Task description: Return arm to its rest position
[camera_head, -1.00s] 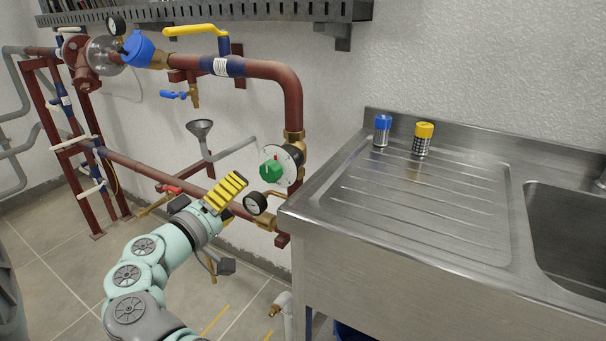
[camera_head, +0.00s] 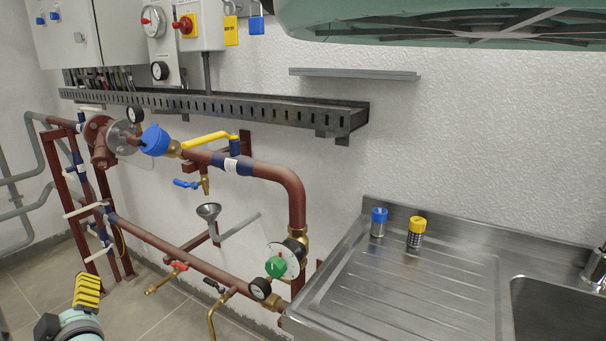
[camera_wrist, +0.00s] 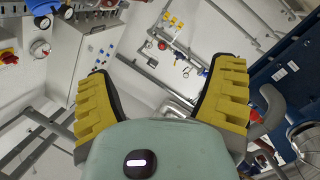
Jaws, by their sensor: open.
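My arm shows at the lower left of the head view, with my gripper (camera_head: 88,292) low in front of the pipework and over the floor. Its yellow ribbed fingers also show in the wrist view (camera_wrist: 165,100), spread wide apart with nothing between them. The gripper is open and touches nothing that I can see. Most of the arm is below the bottom edge of the head view.
Red pipework (camera_head: 292,195) with a green knob (camera_head: 275,266) and a yellow lever (camera_head: 207,139) runs along the wall. A steel sink counter (camera_head: 400,290) at right holds a blue-capped (camera_head: 379,216) and a yellow-capped container (camera_head: 416,232). A cable tray (camera_head: 220,106) spans above.

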